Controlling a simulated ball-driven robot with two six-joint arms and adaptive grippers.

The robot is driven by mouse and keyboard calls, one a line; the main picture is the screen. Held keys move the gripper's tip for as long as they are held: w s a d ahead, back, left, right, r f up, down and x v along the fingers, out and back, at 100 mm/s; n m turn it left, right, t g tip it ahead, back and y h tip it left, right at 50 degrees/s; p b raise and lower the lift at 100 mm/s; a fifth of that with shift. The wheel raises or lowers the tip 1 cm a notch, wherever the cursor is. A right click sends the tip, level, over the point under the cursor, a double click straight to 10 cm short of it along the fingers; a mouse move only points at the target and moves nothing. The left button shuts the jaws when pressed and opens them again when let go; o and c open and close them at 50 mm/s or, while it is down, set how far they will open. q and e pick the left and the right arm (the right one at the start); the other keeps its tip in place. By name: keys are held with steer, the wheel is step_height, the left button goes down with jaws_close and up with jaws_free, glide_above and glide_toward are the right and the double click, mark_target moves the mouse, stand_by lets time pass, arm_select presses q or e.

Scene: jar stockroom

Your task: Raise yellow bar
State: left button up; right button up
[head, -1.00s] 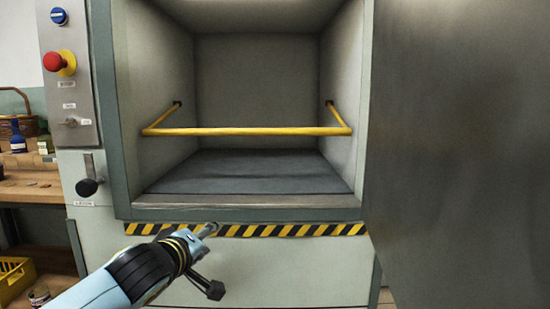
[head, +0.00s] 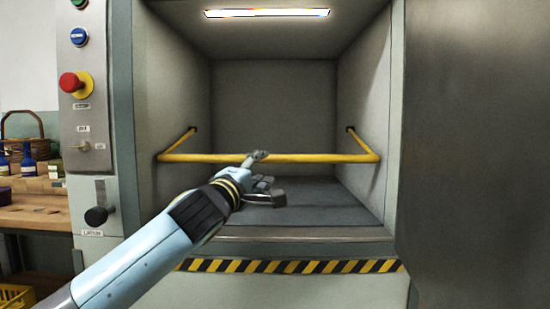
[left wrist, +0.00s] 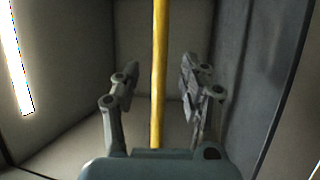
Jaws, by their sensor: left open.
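The yellow bar (head: 310,158) crosses the front of an open grey chamber. Its side arms run back to pivots on the chamber's side walls, and it sits low across the opening. My left gripper (head: 262,168) is at the bar, a little left of its middle. In the left wrist view the bar (left wrist: 158,75) passes between the two open fingers of the left gripper (left wrist: 157,88), with a gap on each side. My right gripper is not in view.
A large grey door (head: 475,150) stands open at right. A striped sill edge (head: 290,266) runs below. A wooden shelf (head: 35,216) with bottles is far left.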

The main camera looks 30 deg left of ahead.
mark_target(273, 161)
arm_select(q)
steer(key=p+x, duration=0.1)
steer(key=x, duration=0.7)
jaws_close()
stand_by(0.3)
